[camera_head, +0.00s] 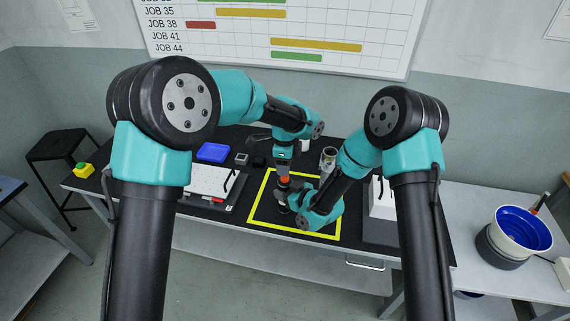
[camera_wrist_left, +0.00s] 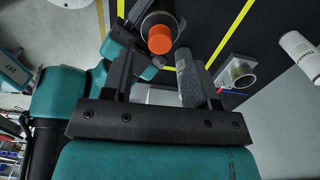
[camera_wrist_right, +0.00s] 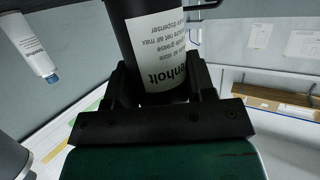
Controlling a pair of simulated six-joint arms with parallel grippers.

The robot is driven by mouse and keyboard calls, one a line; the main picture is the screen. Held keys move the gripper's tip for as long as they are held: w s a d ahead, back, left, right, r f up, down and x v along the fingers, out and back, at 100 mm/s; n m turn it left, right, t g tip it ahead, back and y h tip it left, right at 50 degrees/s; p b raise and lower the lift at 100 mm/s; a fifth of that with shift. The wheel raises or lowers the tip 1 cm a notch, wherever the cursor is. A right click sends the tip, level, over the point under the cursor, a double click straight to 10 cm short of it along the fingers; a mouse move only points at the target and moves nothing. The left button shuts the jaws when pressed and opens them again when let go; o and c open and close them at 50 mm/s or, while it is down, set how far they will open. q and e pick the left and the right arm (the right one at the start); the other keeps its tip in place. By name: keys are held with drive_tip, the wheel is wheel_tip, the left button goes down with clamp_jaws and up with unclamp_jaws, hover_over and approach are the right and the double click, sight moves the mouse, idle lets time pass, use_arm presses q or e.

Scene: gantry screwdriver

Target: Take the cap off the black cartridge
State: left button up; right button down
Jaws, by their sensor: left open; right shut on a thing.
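The black cartridge (camera_wrist_right: 150,40) with a white printed label is between the fingers of my right gripper (camera_wrist_right: 155,85), which is shut on it. Its orange cap (camera_wrist_left: 160,39) shows in the left wrist view, on the cartridge's end, and it is also visible in the head view (camera_head: 284,179). My left gripper (camera_wrist_left: 158,80) is open just above the cap, with its fingers apart and nothing between them. In the head view both grippers meet over the yellow-outlined area, and my arms hide most of the cartridge.
A yellow outline (camera_head: 264,194) marks the black bench mat. A blue tray (camera_head: 213,152) and a white board (camera_head: 208,181) lie to the left. A metal cup fixture (camera_wrist_left: 237,74) and a white bottle (camera_wrist_left: 299,50) stand near the cartridge. A blue-lined bowl (camera_head: 523,229) is at far right.

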use_arm(q)
drive_tip(key=shift+r, duration=0.1)
wheel_tip(320, 180, up, 3)
drive_tip(key=m, duration=0.4)
drive_tip(key=shift+r+m, duration=0.15)
drive_tip(key=shift+m, duration=0.25)
drive_tip(key=shift+f, duration=4)
drive_tip(key=shift+c, duration=0.3)
drive_tip(key=c, duration=0.9)
drive_tip(key=n, duration=0.6)
drive_tip(key=shift+c, duration=0.2)
